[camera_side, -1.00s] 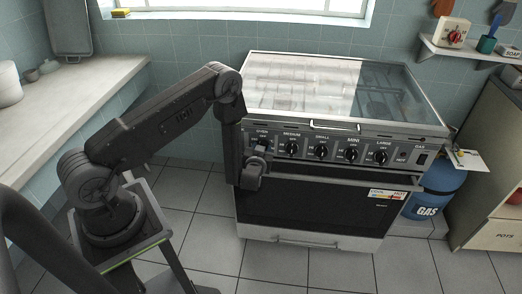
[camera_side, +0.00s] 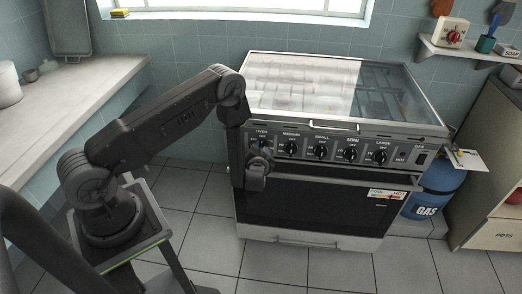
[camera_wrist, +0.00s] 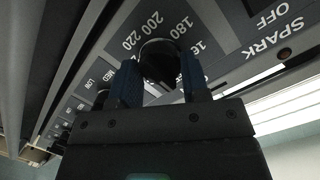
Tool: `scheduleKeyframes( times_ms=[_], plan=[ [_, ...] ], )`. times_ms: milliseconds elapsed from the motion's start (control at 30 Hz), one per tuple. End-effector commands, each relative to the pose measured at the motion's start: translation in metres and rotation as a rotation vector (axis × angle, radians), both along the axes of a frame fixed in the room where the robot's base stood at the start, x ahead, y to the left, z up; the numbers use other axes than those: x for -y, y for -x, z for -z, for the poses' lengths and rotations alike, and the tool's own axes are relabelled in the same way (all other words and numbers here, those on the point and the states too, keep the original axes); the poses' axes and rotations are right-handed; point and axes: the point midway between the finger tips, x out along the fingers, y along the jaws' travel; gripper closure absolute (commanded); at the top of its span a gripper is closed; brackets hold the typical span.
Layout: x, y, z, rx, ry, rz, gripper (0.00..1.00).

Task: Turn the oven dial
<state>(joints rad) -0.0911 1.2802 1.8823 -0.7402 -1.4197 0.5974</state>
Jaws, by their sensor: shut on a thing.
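The oven dial (camera_wrist: 160,58) is a dark round knob in the wrist view. It sits on the stove's panel inside a ring of numbers such as 180, 200 and 220. My gripper (camera_wrist: 160,74) has one blue-padded finger on each side of the dial and is shut on it. In the side view my gripper (camera_side: 264,156) is at the left end of the stove's control panel, just below the OVEN label.
More black knobs, including the MEDIUM knob (camera_side: 291,147), run along the panel to the right. The glass lid (camera_side: 300,85) is down above. The oven door handle (camera_side: 340,178) lies below. A blue gas bottle (camera_side: 428,195) stands at the right.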

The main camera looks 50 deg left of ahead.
Motion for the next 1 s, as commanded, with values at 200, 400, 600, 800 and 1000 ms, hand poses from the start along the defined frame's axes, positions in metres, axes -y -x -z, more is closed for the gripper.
scheduleKeyframes(
  times_ms=[200, 400, 600, 800, 1000],
  plan=[
    [0.0, 0.0, 0.0, -0.002, -0.002, 0.002, 0.81],
    [0.0, 0.0, 0.0, -0.002, -0.001, 0.001, 0.44],
    [0.0, 0.0, 0.0, -0.001, 0.0, 0.001, 0.32],
    [0.001, 0.001, 0.0, 0.0, 0.001, 0.001, 0.32],
    [0.019, 0.016, -0.004, -0.003, 0.0, 0.004, 0.32]
  ],
)
